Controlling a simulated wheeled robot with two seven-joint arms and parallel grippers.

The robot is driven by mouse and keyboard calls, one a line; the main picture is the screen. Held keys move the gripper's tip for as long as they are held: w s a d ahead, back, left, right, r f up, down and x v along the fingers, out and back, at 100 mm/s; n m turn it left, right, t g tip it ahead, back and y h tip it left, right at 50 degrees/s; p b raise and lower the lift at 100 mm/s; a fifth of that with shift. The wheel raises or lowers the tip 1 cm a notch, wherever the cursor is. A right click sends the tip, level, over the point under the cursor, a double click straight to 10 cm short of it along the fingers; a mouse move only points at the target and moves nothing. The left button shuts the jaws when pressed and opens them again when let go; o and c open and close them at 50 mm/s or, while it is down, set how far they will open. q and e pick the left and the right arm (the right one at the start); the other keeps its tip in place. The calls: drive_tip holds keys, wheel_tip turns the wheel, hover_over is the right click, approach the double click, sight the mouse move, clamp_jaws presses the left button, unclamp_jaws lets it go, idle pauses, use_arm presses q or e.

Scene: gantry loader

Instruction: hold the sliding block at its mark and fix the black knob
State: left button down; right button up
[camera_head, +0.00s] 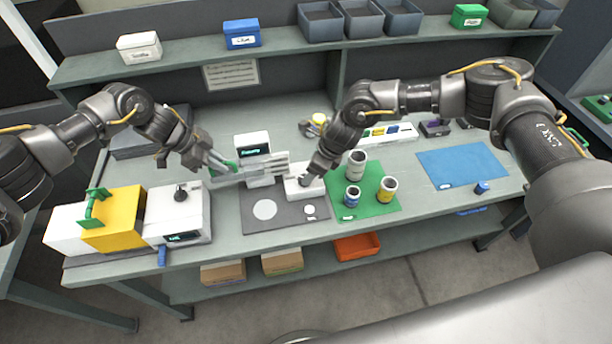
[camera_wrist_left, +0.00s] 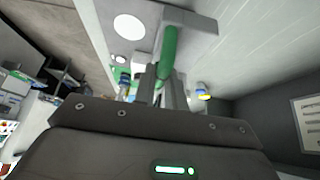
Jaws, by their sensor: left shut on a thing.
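My left gripper (camera_head: 218,165) is shut on a green handle (camera_wrist_left: 168,52), which stands up between its fingers. In the head view the green (camera_head: 231,166) shows beside grey horizontal bars (camera_head: 262,170) in front of a white unit with a screen (camera_head: 252,143). In the left wrist view the handle overlaps a pale grey piece (camera_wrist_left: 196,32); I cannot tell if this is the sliding block. My right gripper (camera_head: 306,179) points down at a white block (camera_head: 292,188); its fingers are too small and dark to read. A black knob there cannot be told from the fingertips. The mark is not readable.
A dark plate with white discs (camera_head: 265,209) lies in front. A green mat (camera_head: 378,209) with several cans is right of it, then a blue mat (camera_head: 462,165). At left stand a white box with a black knob (camera_head: 181,193) and a yellow block (camera_head: 118,225).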

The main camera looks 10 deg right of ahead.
drive_tip(key=shift+x, duration=2.4)
drive_tip(key=shift+r, duration=0.1)
drive_tip(key=c, duration=1)
